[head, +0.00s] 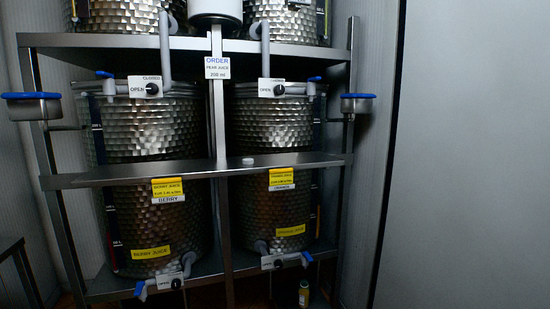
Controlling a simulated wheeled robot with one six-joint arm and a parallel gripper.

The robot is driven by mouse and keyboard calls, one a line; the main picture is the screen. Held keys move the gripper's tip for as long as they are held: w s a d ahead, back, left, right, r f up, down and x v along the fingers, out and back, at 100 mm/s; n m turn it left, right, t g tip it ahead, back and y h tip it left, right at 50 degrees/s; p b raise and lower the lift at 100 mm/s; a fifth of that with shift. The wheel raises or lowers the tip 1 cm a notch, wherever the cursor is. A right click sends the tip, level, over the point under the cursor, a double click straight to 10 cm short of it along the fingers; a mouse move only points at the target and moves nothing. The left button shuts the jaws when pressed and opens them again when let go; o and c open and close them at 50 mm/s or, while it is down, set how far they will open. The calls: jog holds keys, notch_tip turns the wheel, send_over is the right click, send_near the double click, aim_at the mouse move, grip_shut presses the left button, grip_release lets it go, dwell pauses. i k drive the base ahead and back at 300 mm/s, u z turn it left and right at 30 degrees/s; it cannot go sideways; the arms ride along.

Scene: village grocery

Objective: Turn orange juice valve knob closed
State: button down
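The right metal tank (272,130) carries yellow labels, and a small tag on it seems to read orange; the print is hard to read. Above it is a white plate (265,89) marked OPEN at its left, with a black knob (279,90) and part of a closed mark above. Below the tank is another white plate (268,265) with a black knob (278,264), next to a grey spout with a blue end (307,257). Which way the knobs' pointers face is too small to tell. My gripper is not in view.
The left tank (150,135), labelled berry juice, has its own upper knob (152,88) and lower knob (176,283). A metal shelf bar (215,169) crosses in front of both tanks. Blue-rimmed cups (358,104) stick out at the rack's sides. A small bottle (304,293) stands low right.

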aim_at(278, 264)
jog(key=u, duration=1)
jog(key=i, duration=0.95)
jog(key=z, duration=0.2)
